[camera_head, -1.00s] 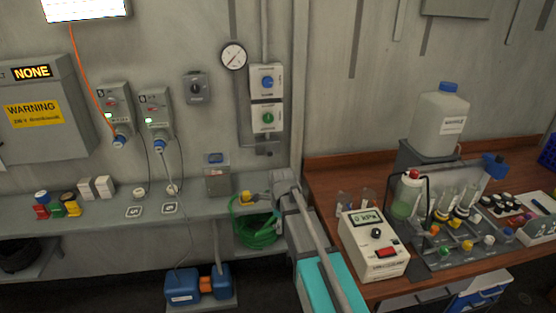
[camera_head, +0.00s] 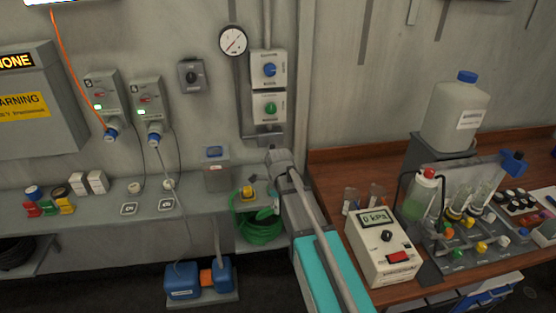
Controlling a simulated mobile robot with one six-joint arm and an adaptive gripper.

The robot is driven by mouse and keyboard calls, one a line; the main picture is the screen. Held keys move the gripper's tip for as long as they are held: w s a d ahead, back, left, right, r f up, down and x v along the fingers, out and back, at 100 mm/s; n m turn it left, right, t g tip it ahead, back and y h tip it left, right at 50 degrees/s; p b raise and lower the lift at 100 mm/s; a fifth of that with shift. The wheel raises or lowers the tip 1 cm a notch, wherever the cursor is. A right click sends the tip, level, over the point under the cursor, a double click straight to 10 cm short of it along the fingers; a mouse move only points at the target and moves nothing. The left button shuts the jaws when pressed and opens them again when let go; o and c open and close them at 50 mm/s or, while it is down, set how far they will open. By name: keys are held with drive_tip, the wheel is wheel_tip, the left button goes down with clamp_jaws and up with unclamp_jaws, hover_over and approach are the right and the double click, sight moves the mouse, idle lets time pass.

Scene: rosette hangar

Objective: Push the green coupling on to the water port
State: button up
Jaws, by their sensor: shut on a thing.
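The green hose (camera_head: 262,229) lies coiled below the shelf edge, and one part of it rises at the left toward a small yellow piece (camera_head: 248,192) on the shelf. My gripper (camera_head: 273,199) is at the shelf's right end, just right of the yellow piece, and is mostly hidden by my own arm. It is shut on a small green part at the hose, which I take as the green coupling (camera_head: 275,204); its outline is hard to make out. A wall panel with a blue knob (camera_head: 269,70) and a green knob (camera_head: 270,107) stands above. I cannot make out which fitting is the water port.
A grey box (camera_head: 216,172) stands on the shelf (camera_head: 110,221) left of the gripper. A round gauge (camera_head: 233,40) hangs on the wall. At the right, a wooden bench holds a kPa meter (camera_head: 383,247), a white jug (camera_head: 456,115) and racked vials. A blue pump (camera_head: 198,279) sits below.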

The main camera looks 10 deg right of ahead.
drive_tip(key=shift+d, duration=0.15)
drive_tip(key=shift+w+f+b, duration=0.3)
drive_tip(key=shift+w+b, duration=0.05)
drive_tip(key=shift+w, duration=0.15)
drive_tip(key=w+a+f+t+y+b, duration=0.1)
drive_tip(key=w+f+t+b, duration=0.4)
drive_tip(key=w, duration=0.5)
drive_tip(key=w+d+r+m+t+b, duration=0.1)
drive_tip(key=w+d+r+t+b, duration=0.1)
drive_tip(key=w+t+b, duration=0.4)
drive_tip(key=w+d+r+m+t+b, duration=0.1)
drive_tip(key=w+r+m+t+b, duration=0.1)
drive_tip(key=w+r+t+b, duration=0.2)
drive_tip(key=shift+w+d+m+t+h+b, duration=0.3)
drive_tip(key=shift+w+d+t+b, duration=0.1)
drive_tip(key=shift+w+t+b, duration=1.2)
drive_tip(key=shift+w+p, duration=0.15)
drive_tip(key=shift+p, duration=0.15)
drive_tip(key=shift+w, duration=0.1)
drive_tip(key=shift+w, duration=2.75)
